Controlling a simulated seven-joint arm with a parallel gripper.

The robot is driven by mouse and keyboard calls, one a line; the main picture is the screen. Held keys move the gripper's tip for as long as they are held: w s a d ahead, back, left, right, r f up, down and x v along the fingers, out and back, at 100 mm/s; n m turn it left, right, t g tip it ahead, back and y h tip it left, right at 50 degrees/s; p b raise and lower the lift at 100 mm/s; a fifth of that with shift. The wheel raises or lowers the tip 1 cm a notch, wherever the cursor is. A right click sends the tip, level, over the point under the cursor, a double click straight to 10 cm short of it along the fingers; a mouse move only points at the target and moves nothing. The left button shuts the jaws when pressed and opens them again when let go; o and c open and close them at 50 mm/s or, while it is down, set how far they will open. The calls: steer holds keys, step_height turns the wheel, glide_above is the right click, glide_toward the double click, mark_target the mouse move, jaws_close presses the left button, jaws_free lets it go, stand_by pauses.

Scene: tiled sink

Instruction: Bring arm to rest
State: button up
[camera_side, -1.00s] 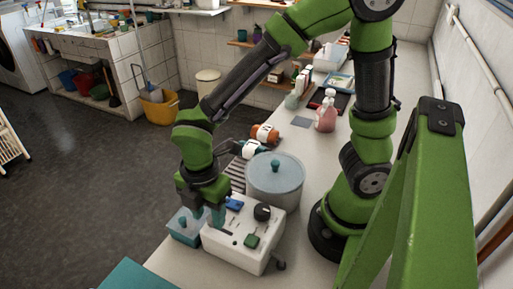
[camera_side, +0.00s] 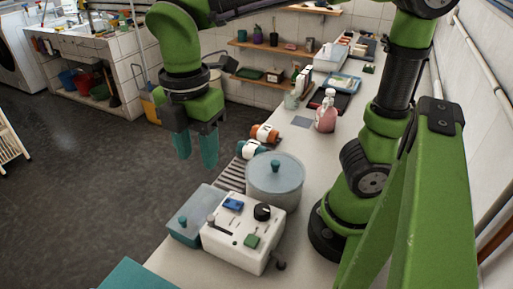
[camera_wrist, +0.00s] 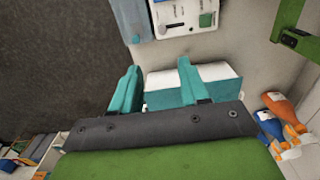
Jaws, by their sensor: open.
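My gripper (camera_side: 195,148) has teal fingers and hangs in the air, pointing down, up and left of the white control box (camera_side: 244,235). Its fingers are apart with nothing between them, as the wrist view shows (camera_wrist: 157,82). The white box has a blue piece, a black knob, a green piece and a small lever on top. It shows partly at the top of the wrist view (camera_wrist: 180,17). A teal-lidded box (camera_side: 192,222) stands against its left side, apart from my gripper.
A large grey lidded pot (camera_side: 274,182) stands behind the control box. Orange-and-white bottles (camera_side: 263,135) lie beyond it, near a slatted rack (camera_side: 231,177). A pink bottle (camera_side: 326,116) stands farther back on the counter. Open floor (camera_side: 80,200) lies to the left.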

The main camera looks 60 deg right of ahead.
stand_by(0.3)
steer(key=s+d+m+t+y, duration=0.1)
steer(key=d+m+t, duration=0.2)
steer(key=d+m, duration=0.3)
steer(key=s+d+m+t+y, duration=0.1)
steer(key=d+m+t, duration=0.3)
steer(key=m, duration=1.2)
steer(key=d, duration=0.2)
steer(key=shift+s+d+f, duration=0.2)
steer(key=shift+d+f, duration=0.2)
